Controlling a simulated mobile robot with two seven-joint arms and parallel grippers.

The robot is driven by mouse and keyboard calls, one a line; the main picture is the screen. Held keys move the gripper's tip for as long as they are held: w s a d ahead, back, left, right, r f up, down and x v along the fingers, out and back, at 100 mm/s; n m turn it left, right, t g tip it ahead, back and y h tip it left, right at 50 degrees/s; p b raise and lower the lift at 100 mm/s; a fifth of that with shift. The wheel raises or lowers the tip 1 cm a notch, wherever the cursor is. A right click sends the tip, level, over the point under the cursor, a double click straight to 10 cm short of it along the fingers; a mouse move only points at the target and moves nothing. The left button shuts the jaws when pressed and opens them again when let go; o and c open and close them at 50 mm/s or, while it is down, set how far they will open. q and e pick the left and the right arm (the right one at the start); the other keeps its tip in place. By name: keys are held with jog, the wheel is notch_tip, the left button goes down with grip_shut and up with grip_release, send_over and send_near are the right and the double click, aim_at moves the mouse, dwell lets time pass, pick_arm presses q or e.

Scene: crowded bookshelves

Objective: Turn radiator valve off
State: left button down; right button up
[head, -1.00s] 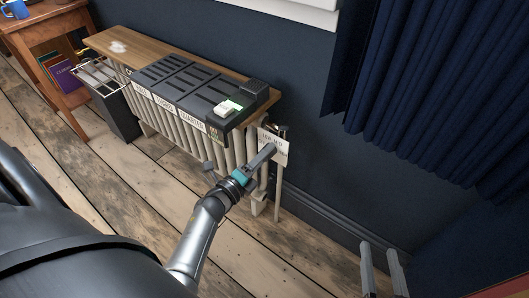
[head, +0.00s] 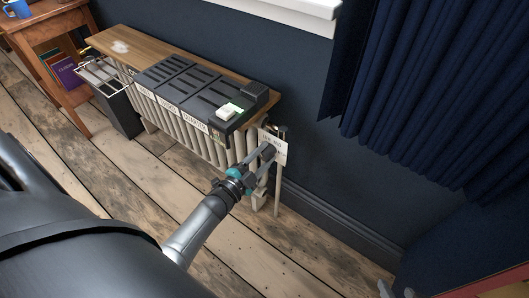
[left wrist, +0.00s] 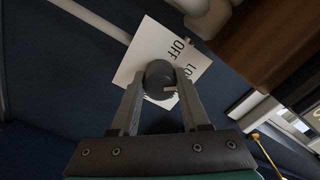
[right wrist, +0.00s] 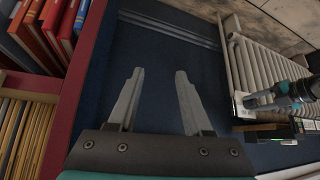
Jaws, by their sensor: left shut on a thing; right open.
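The dark round valve knob (left wrist: 159,76) sits between the fingertips of my left gripper (left wrist: 160,92) in the left wrist view, and the gripper is shut on it. In the head view my left gripper (head: 262,158) reaches the right end of the pale ribbed radiator (head: 190,136); its fingers largely hide the knob there. A white card (left wrist: 150,48) reading "OFF" is behind the knob, and it also shows in the head view (head: 277,147). My right gripper (right wrist: 157,82) is open and empty, with only its tips showing at the bottom edge of the head view.
A wooden shelf (head: 108,42) with black label trays (head: 170,82) tops the radiator. A dark bin (head: 118,112) stands at its left. Blue curtains (head: 420,100) hang at right. A red bookcase (right wrist: 75,95) is left of my right gripper. Floorboards in front are open.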

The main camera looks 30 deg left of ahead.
pick_arm(q)
jog(key=n, duration=0.3)
jog(key=shift+n+p, duration=0.4)
jog(key=n, duration=0.3)
jog(key=shift+n+p, duration=0.35)
jog(key=shift+n, duration=1.35)
pick_arm(e)
jog(key=shift+s+d+r+g+h, duration=0.2)
jog(key=shift+s+d+g+h, duration=0.4)
jog(key=shift+s+d+g, duration=0.8)
pick_arm(q)
jog(key=shift+n, duration=0.3)
pick_arm(e)
jog(key=shift+d+f, duration=0.1)
pick_arm(q)
jog(key=shift+c, duration=1.9)
grip_release()
